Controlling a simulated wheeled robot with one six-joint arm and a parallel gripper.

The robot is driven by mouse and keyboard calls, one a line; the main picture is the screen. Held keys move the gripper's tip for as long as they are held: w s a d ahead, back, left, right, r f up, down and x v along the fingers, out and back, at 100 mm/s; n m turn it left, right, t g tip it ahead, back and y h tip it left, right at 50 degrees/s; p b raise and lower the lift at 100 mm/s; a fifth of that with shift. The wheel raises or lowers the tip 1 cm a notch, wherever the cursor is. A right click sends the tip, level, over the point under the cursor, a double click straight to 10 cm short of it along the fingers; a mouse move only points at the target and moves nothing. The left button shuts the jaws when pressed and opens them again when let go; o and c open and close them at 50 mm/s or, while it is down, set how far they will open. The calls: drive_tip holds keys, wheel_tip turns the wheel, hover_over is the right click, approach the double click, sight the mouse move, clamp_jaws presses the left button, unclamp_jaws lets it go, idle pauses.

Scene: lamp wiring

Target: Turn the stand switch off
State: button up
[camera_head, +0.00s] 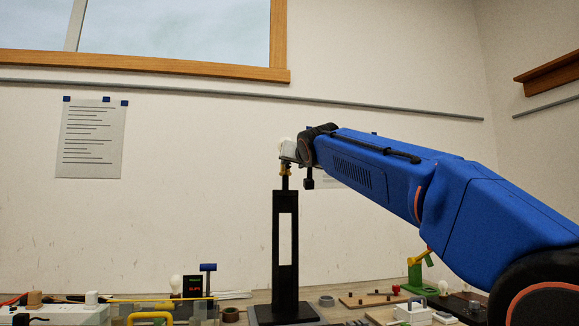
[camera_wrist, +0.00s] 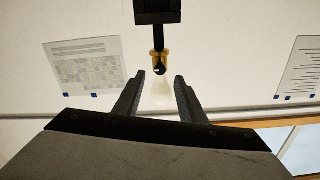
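A tall black stand (camera_head: 274,235) with a long slot rises from a flat base on the bench. A brass socket (camera_head: 285,169) sits on its top and also shows in the wrist view (camera_wrist: 154,58). A pale bulb (camera_wrist: 160,92) is in the socket; part of it shows in the head view (camera_head: 285,145). A small dark knob (camera_wrist: 160,69) is on the socket; I cannot tell whether it is the switch or how it is set. My gripper (camera_wrist: 159,78) is open at the stand's top, its fingers on either side of the bulb with visible gaps.
Left on the bench are a loose bulb (camera_head: 175,283), a black meter with red digits (camera_head: 193,286) and a blue-topped post (camera_head: 208,268). Right are a tape roll (camera_head: 326,301), a pegged wooden board (camera_head: 372,300), a green clamp (camera_head: 416,277) and a white box (camera_head: 412,313). The wall stands behind.

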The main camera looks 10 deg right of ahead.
sight(289, 165)
drive_tip(key=shift+w, duration=3.05)
clamp_jaws()
